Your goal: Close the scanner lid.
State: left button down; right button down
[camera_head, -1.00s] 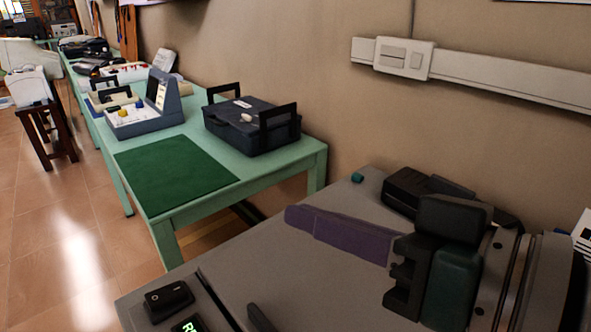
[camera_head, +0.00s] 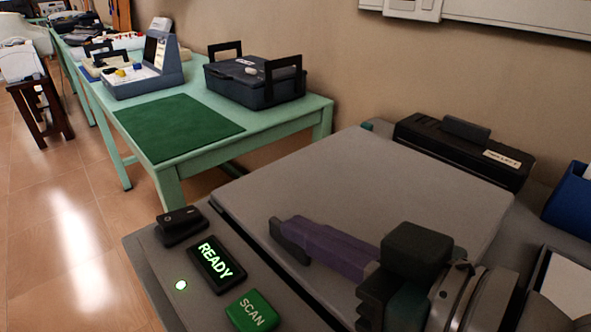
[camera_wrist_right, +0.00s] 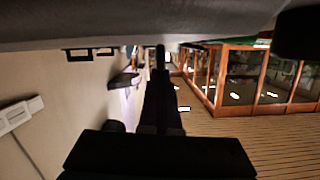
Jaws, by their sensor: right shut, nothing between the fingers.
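The scanner's grey lid (camera_head: 365,175) lies flat or nearly flat over the scanner body in the head view. A small gap along its near edge cannot be judged. A dark handle (camera_head: 288,243) sits at its front edge. My right gripper (camera_head: 298,227) is shut and empty, its purple fingers low over the lid beside this handle. Whether they touch the lid cannot be told. The gripper hides the lid's near right part. In the right wrist view its dark fingers (camera_wrist_right: 160,70) point up the picture. My left gripper is not in view.
The scanner's front panel has a black switch (camera_head: 180,223), a lit READY display (camera_head: 216,262) and a green SCAN button (camera_head: 251,311). A black unit (camera_head: 465,150) stands behind the lid. A blue bin (camera_head: 568,195) is at right. A green table (camera_head: 245,140) holds a dark case (camera_head: 256,84).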

jog(key=shift+s+f+g, duration=0.15)
jog(key=shift+f+g, duration=0.15)
jog(key=shift+f, duration=0.05)
